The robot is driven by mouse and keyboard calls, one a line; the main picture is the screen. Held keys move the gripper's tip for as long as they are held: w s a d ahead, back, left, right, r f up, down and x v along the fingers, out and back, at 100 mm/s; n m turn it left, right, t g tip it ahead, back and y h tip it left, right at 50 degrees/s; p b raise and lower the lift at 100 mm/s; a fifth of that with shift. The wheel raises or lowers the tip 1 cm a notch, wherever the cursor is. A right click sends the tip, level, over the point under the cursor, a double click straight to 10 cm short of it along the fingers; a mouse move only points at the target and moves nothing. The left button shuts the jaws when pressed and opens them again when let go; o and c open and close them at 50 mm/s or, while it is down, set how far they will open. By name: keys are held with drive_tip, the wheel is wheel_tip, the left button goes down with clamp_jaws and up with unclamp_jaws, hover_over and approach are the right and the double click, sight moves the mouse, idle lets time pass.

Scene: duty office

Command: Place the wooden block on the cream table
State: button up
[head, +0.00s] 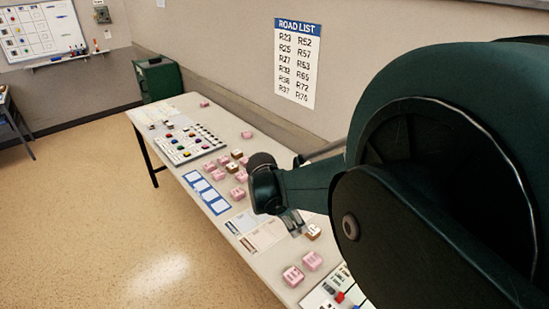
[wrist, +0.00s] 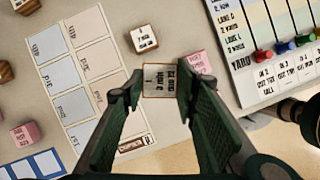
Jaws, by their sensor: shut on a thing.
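A wooden block (wrist: 160,83) with a cream printed top face sits between the fingers of my gripper (wrist: 159,79), which is shut on it. In the head view my gripper (head: 292,222) hangs low over the near part of the cream table (head: 226,124). I cannot tell from these frames whether the held block touches the table top. Another wooden block with a cream top (wrist: 143,39) lies on the table just beyond the fingertips. Bare table top (wrist: 123,14) shows around it.
A pink block (wrist: 201,63) lies close to the right finger. Printed cards (wrist: 85,75) lie left of the gripper, and a board with coloured pegs (wrist: 262,45) lies right. Several pink blocks (head: 293,276) are scattered along the table. A road list poster (head: 297,62) hangs on the wall.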

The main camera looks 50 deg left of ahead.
idle(0.3)
hover_over(298, 247)
drive_tip(key=s, duration=0.2)
drive_tip(key=shift+w+a+f+b, duration=0.1)
drive_tip(key=shift+a+f+b, duration=0.1)
drive_tip(key=shift+f, duration=1.4)
drive_tip(key=shift+w+a+f+b, duration=0.1)
drive_tip(key=shift+a+f+b, duration=0.1)
drive_tip(key=shift+f, duration=1.35)
drive_tip(key=shift+f+b, duration=0.3)
drive_tip(key=shift+f, duration=1.55)
drive_tip(key=shift+f, duration=0.15)
drive_tip(key=o, duration=0.9)
drive_tip(key=p+v, duration=0.1)
drive_tip(key=v, duration=1.1)
